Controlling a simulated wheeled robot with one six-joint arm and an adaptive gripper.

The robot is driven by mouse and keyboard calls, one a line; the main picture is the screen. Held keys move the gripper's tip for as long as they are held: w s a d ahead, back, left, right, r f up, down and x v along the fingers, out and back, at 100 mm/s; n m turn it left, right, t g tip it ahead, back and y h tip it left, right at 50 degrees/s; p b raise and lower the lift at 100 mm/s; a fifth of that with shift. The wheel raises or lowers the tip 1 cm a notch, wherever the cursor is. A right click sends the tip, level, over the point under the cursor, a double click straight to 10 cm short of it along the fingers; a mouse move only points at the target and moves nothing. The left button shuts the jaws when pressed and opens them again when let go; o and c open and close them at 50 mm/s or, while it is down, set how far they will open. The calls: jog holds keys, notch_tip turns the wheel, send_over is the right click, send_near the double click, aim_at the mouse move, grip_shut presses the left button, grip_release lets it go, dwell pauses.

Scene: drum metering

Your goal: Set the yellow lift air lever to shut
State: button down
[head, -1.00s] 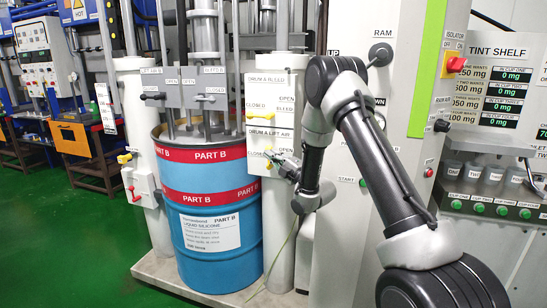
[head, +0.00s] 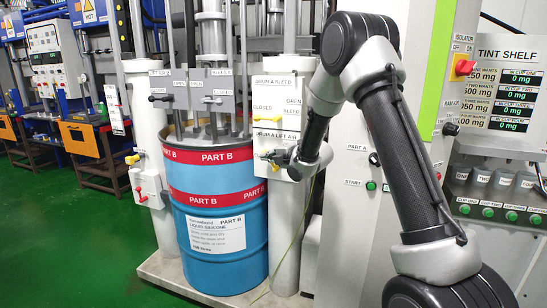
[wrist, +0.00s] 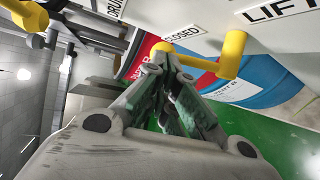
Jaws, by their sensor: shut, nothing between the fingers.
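The yellow lift air lever (wrist: 205,63) shows close up in the wrist view, with a thick stub at its right and a bar running left beside the CLOSED label (wrist: 183,34). My gripper (wrist: 165,52) is shut and empty. Its fingertips overlap the lever's left end in the picture; I cannot tell if they touch it. In the head view my gripper (head: 281,160) is at the white panel (head: 291,136) under the DRUM A LIFT AIR label, and little of the yellow lever (head: 264,156) shows beside it. Which mark the lever points at is partly hidden.
A blue PART B drum (head: 227,238) stands left of the panel. A second yellow handle (wrist: 24,14) is at the wrist view's upper left. More handles (head: 140,194) are on the left column.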

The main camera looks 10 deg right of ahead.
jog(key=w+a+f+n+g+h, duration=0.2)
jog(key=a+f+g+h, duration=0.1)
jog(key=a+g+h, duration=0.1)
jog(key=shift+w+f+n+g+h, duration=0.35)
jog(key=shift+f+n+g+h, duration=0.05)
jog(key=shift+g+h, duration=0.55)
jog(key=shift+f, duration=0.1)
jog(key=shift+a, duration=0.1)
